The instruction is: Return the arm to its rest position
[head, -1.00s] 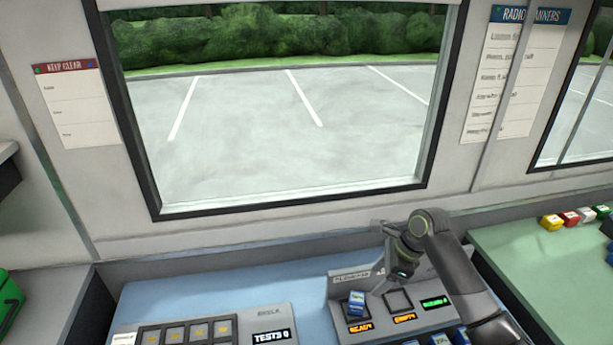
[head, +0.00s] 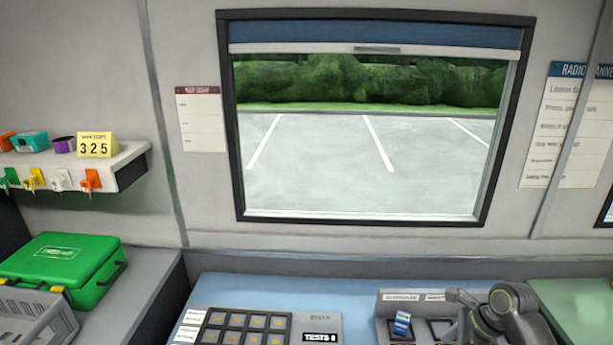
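My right arm (head: 510,312) comes in at the bottom right, over the grey charger-like unit. Its gripper (head: 458,316) hangs over the unit's right part, apart from the blue block. It is small and partly cut by the bottom edge, so its finger gap is unclear. A blue block with a white label (head: 402,322) stands tilted in the unit's left slot. My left arm and gripper are out of view.
A panel with several square keys (head: 325,322) lies on the blue desk (head: 240,288). A green case (head: 62,268) and a grey crate (head: 30,322) stand at the left, below a shelf (head: 125,160) with hanging keys. A window with a blue blind (head: 370,36) is behind.

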